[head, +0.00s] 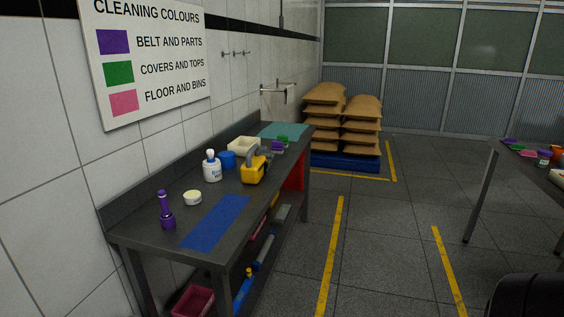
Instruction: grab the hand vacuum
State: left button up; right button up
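The hand vacuum appears to be the yellow body with a dark grey handle (254,172). It stands on the dark grey bench (150,235), near the bench's front edge and about midway along it. A blue tub and a white bottle are just to its left, and a cream tray is behind it. Neither of my grippers is in view. A dark rounded shape at the bottom right corner may be part of my own arm.
On the bench are a purple brush (166,212), a cream round tub (192,198), a white bottle (212,168), a blue tub (227,160), a cream tray (244,147) and a blue mat (215,222). Stacked sacks (325,120) stand beyond. Another table (482,190) is at right; floor between is clear.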

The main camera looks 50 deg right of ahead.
aim_at(256, 166)
jog(key=z, duration=1.35)
jog(key=j+z, duration=0.15)
jog(key=j, duration=0.4)
jog(key=k+j+z, duration=0.1)
jog(key=j, duration=0.4)
jog(key=u, duration=0.95)
jog(key=i+l+u, duration=0.1)
jog(key=l+u, duration=1.05)
jog(key=l, duration=0.5)
jog(key=l+u, duration=0.1)
jog(key=l, duration=0.5)
jog(key=k+l, duration=0.1)
jog(key=l, duration=0.45)
jog(key=k+l+u, duration=0.15)
jog(key=l, duration=0.45)
jog(key=i, duration=0.05)
